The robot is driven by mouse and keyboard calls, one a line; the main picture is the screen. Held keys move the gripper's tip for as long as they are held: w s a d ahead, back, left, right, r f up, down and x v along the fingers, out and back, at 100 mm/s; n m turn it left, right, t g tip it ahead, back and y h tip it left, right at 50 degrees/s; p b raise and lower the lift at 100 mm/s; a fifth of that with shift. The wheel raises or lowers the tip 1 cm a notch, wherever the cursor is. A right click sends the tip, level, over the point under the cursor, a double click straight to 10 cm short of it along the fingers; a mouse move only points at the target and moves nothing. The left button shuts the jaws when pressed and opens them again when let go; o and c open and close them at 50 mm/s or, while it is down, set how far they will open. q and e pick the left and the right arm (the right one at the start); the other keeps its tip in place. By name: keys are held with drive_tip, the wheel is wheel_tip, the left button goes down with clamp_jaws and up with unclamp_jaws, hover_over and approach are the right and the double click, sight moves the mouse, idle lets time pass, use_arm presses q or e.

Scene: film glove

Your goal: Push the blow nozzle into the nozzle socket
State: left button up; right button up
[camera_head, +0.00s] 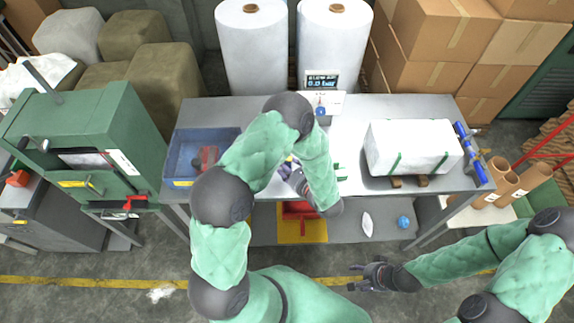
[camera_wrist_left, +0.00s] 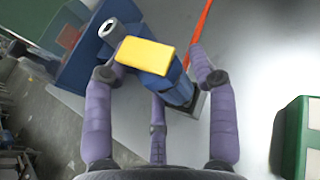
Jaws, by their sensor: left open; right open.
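In the left wrist view, a blue part (camera_wrist_left: 172,88) with a yellow block (camera_wrist_left: 146,56) and a grey round end (camera_wrist_left: 110,31) sits between my spread fingers; it looks like the blow nozzle or its holder, but I cannot tell which. My left gripper (camera_wrist_left: 160,80) is open around it, and I cannot tell if the fingers touch it. In the head view my left gripper (camera_head: 292,172) is over the middle of the workbench, mostly hidden by my arm. The nozzle socket cannot be made out. My right gripper (camera_head: 368,277) is open and empty, in front of the bench.
The grey workbench (camera_head: 352,180) carries a blue bin (camera_head: 182,158) at left, a small display (camera_head: 322,82) at the back and a white strapped bale (camera_head: 415,146) at right. A blue tool (camera_head: 470,152) lies at the right edge. An orange-red strip (camera_wrist_left: 204,24) runs beside the blue part.

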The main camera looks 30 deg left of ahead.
use_arm(q)
drive_tip(key=c, duration=1)
